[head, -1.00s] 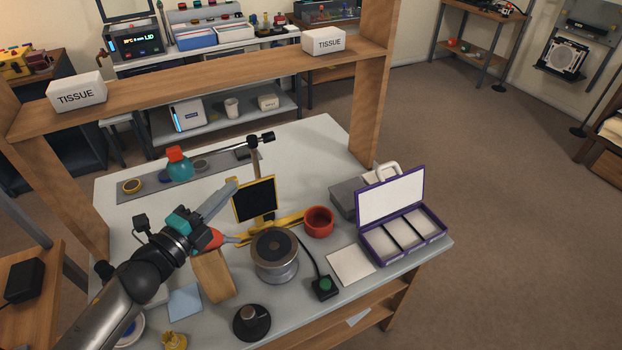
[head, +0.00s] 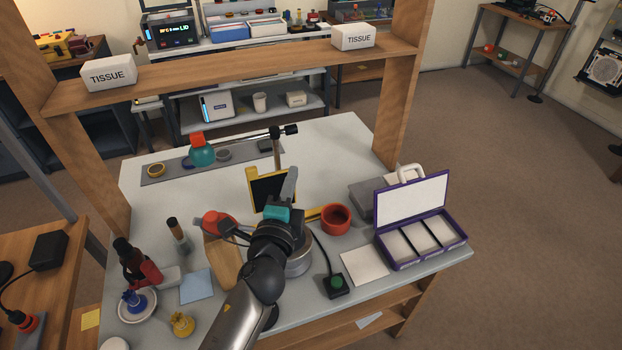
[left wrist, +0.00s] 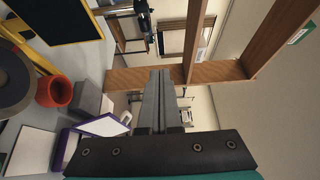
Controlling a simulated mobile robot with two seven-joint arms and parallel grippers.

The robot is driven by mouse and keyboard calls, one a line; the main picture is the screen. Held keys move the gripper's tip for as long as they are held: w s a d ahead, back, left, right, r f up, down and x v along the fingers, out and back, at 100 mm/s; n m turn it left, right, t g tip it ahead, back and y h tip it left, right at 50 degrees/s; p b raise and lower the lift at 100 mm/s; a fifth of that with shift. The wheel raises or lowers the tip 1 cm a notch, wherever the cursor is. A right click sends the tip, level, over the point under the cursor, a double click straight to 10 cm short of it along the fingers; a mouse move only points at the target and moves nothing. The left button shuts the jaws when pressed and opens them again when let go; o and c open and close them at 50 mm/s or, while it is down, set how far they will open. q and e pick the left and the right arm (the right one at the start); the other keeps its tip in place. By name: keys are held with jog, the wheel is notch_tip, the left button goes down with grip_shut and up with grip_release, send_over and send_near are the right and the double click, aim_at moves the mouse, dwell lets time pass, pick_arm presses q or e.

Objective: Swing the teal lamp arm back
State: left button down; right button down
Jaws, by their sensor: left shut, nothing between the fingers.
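The lamp has a round teal head (head: 202,153) with a red cap. It hangs at the back left of the workbench. Its thin arm (head: 243,137) runs right to an upright post (head: 277,152) with a black end piece (head: 289,130). My left gripper (head: 290,183) is shut and empty, in front of the black panel and below the post, apart from the lamp in the picture. Its closed fingers (left wrist: 161,98) also show in the left wrist view, pointing up in the picture. My right gripper is out of view.
A yellow-framed black panel (head: 263,192) stands just behind my left gripper. A red bowl (head: 336,219) and an open purple case (head: 421,240) are to the right. A wooden shelf (head: 240,72) spans the bench's back. My arm partly hides a grey round-topped object (head: 300,265).

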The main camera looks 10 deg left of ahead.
pick_arm(q)
jog(key=shift+w+d+b, duration=0.25)
jog(key=shift+w+d, duration=0.15)
jog(key=shift+d, duration=0.5)
jog(key=shift+w+d+b, duration=0.2)
jog(key=shift+w+d, duration=0.2)
jog(key=shift+d, duration=0.45)
